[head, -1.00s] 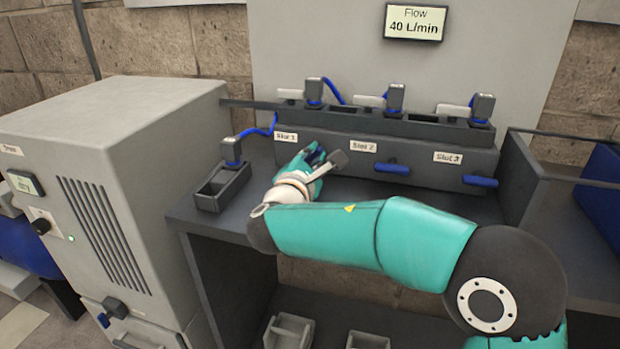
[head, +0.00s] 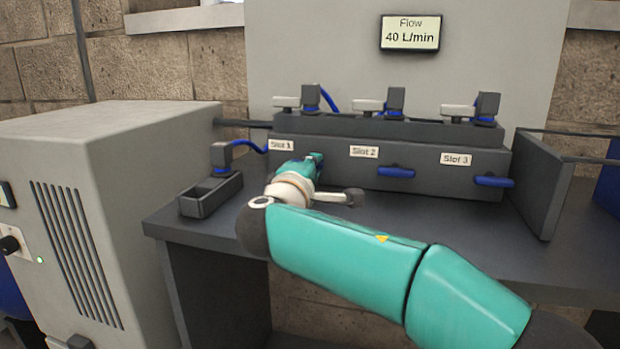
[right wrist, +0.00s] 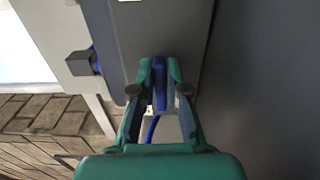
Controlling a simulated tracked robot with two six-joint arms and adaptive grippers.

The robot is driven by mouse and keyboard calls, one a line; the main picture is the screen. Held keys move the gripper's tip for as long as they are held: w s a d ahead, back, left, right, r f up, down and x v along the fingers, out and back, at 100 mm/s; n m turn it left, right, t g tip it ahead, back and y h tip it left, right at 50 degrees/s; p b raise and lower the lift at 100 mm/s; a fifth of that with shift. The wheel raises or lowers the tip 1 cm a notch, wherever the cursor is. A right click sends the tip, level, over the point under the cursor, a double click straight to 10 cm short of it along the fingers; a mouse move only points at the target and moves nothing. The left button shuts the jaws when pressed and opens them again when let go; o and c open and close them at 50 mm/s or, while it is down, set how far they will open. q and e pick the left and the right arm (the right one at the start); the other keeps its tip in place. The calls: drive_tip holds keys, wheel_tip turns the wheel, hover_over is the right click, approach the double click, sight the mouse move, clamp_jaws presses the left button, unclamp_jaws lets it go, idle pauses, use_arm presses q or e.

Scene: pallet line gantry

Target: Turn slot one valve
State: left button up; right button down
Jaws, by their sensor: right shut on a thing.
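The slot 1 label (head: 281,145) is on the left of the dark valve block (head: 430,180) in the head view. My right gripper (head: 316,160) is at the block's front just below and right of that label, and it mostly hides the valve there. In the right wrist view, my right gripper (right wrist: 160,75) is shut on the blue slot 1 valve handle (right wrist: 160,88), with a green fingertip on each side of it. The blue handles of slot 2 (head: 397,172) and slot 3 (head: 493,181) lie about level. My left gripper is out of view.
The flow display (head: 410,33) reads 40 L/min. Several grey connectors with blue hoses stand on the block. A small dark holder (head: 210,195) with a connector sits left on the shelf (head: 420,225). A grey cabinet (head: 110,150) stands at left, and a side panel (head: 541,185) at right.

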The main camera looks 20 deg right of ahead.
drive_tip(key=shift+f, duration=0.25)
drive_tip(key=c, duration=1.3)
unclamp_jaws()
drive_tip(key=shift+o, duration=0.6)
drive_tip(key=shift+r, duration=0.1)
drive_tip(key=v, duration=1.2)
